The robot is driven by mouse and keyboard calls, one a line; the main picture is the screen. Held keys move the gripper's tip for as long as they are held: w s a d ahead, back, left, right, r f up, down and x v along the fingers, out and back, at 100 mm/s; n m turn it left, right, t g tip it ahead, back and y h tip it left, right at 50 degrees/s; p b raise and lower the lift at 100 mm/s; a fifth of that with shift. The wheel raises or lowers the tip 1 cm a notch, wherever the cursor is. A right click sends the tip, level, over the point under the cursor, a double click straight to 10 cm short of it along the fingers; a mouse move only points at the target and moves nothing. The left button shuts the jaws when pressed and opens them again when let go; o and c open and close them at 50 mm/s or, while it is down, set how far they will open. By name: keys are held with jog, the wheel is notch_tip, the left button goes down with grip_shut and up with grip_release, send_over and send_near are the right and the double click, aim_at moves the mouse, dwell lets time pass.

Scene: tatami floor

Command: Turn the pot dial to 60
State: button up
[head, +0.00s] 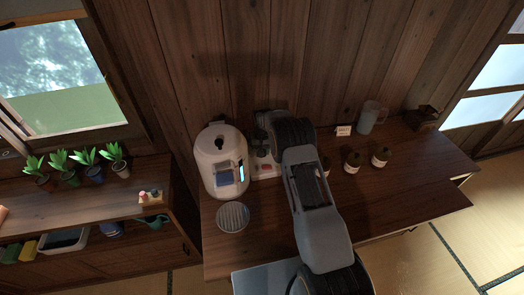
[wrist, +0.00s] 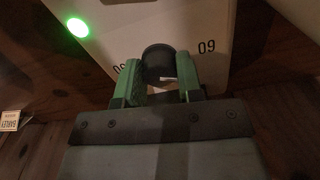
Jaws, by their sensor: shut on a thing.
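In the wrist view my gripper (wrist: 160,75) has its green fingers closed on the two sides of a dark round dial (wrist: 158,58). The dial sits on a cream panel (wrist: 200,18). A number (wrist: 206,46) to the right of the dial reads as an upside-down 60. Another number (wrist: 119,69) to the left is partly covered by a finger. I cannot make out the dial's pointer. In the head view the white pot (head: 216,155) stands on the counter against the wall, left of my arm. My fingertips and the dial are not clear there.
A green light (wrist: 77,27) glows on the panel. A round grey grille (head: 233,217) lies in front of the pot. A label card (head: 343,130), a clear pitcher (head: 372,117) and dark jars (head: 352,162) stand right of my arm. The counter's right part (head: 430,180) is clear.

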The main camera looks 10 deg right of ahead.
jog(key=n+b, duration=0.1)
jog(key=b, duration=0.1)
jog(key=shift+f+n+b, duration=0.3)
jog(key=shift+f+b, duration=0.05)
jog(key=shift+b, duration=0.05)
jog(key=n+b, duration=0.1)
jog(key=n, duration=0.2)
jog(key=shift+r+b, duration=0.35)
jog(key=shift+b, duration=0.05)
jog(key=o, duration=0.9)
notch_tip(320, 180, up, 14)
jog(key=b, duration=0.1)
jog(key=shift+f, duration=0.1)
